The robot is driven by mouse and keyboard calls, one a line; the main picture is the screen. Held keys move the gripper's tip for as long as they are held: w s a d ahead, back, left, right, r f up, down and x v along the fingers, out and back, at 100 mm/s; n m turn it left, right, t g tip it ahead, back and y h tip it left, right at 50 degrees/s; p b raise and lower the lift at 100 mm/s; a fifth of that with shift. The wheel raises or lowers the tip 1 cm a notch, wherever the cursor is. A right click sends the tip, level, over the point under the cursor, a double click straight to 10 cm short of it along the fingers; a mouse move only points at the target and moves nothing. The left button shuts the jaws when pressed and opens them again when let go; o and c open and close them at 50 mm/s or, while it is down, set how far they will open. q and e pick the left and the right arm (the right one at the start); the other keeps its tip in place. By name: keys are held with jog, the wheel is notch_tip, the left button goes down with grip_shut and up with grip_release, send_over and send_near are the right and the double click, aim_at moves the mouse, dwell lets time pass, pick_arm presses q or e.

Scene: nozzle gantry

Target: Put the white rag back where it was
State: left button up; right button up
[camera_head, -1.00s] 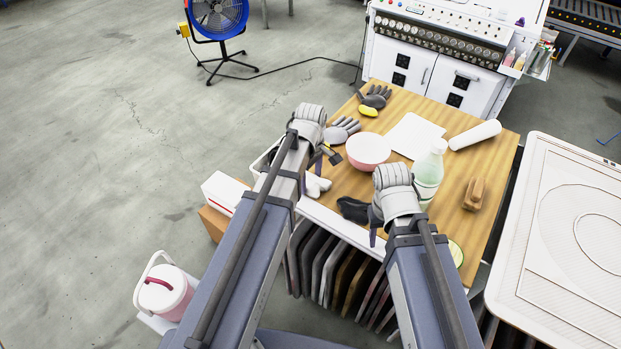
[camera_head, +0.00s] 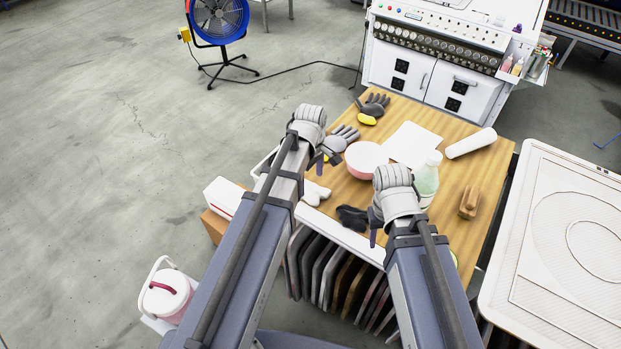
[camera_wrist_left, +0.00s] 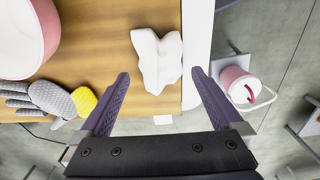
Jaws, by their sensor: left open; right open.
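The white rag (camera_head: 315,192) lies crumpled on the wooden table near its front left edge. In the left wrist view the rag (camera_wrist_left: 157,58) lies on the wood beside the white table edge, just beyond my open fingertips. My left gripper (camera_wrist_left: 160,76) is open and empty, its two purple fingers spread on either side below the rag. In the head view my left gripper (camera_head: 322,162) is partly hidden by its wrist. My right gripper (camera_head: 374,226) is open near the front edge, mostly hidden by its wrist, close to a dark crumpled cloth or glove (camera_head: 351,217).
A pink bowl (camera_head: 366,160), grey gloves (camera_head: 344,137), a white sheet (camera_head: 412,145), a white roll (camera_head: 471,143), a greenish bottle (camera_head: 427,180) and a brown block (camera_head: 469,201) occupy the table. Dark panels (camera_head: 325,270) stand below its front edge.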

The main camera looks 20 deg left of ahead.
aim_at(311, 189)
pick_arm(q)
notch_tip(311, 189, up, 9)
jog(key=p, duration=0.8)
jog(key=s+d+m+y, duration=0.1)
jog(key=s+d+m, duration=0.9)
jog(key=s+m, duration=0.4)
jog(key=m, duration=0.3)
jog(key=shift+s+d+f+m+b, duration=0.2)
jog(key=shift+m+b, duration=0.1)
jog(key=shift+m, duration=0.1)
